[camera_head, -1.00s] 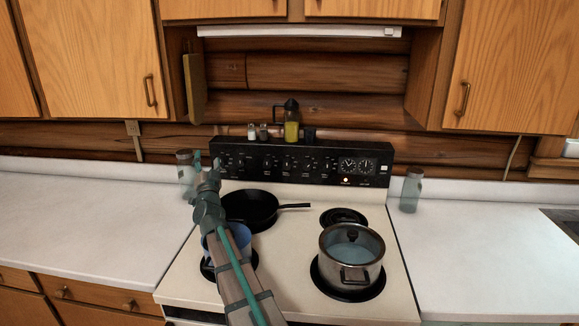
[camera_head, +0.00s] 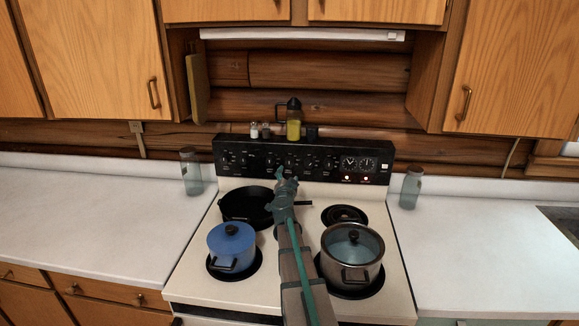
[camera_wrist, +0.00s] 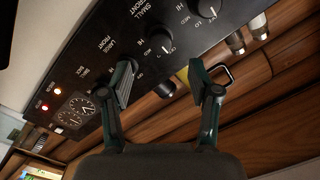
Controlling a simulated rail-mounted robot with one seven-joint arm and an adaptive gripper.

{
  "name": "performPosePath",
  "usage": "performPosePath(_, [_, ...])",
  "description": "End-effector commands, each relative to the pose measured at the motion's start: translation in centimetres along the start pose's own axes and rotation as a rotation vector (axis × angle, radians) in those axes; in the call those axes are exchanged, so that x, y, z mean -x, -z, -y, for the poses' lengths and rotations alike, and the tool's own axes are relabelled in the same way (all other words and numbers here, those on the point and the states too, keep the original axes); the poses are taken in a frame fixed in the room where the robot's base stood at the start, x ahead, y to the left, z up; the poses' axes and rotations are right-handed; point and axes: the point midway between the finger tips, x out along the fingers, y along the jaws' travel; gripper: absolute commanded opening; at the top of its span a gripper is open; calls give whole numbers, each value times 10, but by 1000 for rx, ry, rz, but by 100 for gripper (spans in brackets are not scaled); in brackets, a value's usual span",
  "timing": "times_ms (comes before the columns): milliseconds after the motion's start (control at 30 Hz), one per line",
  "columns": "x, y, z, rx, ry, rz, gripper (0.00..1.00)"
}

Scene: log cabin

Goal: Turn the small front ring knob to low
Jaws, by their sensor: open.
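The small front ring knob (camera_wrist: 163,42) is a round dark knob with a light pointer mark on the black control panel. In the wrist view it shows beyond the gap between my fingertips, with the "SMALL FRONT" label beside it. My gripper (camera_wrist: 161,76) is open and empty, its two fingers spread. I see no contact with the knob. In the head view my gripper (camera_head: 284,180) is in front of the panel (camera_head: 235,158), near its middle. Where the knob points is too unclear to read.
A blue pot (camera_head: 231,243), a black pan (camera_head: 240,204) and a steel pot (camera_head: 352,245) with a glass lid stand on the stove. Another knob (camera_wrist: 208,8) is close by.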

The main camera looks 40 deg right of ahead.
Motion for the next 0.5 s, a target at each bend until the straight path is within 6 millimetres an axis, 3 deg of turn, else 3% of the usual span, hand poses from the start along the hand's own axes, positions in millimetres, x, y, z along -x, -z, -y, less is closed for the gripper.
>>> performPosePath(300, [-59,0,1,0,0,-1,61])
performPosePath(500, [-80,0,1,-1,1,0,61])
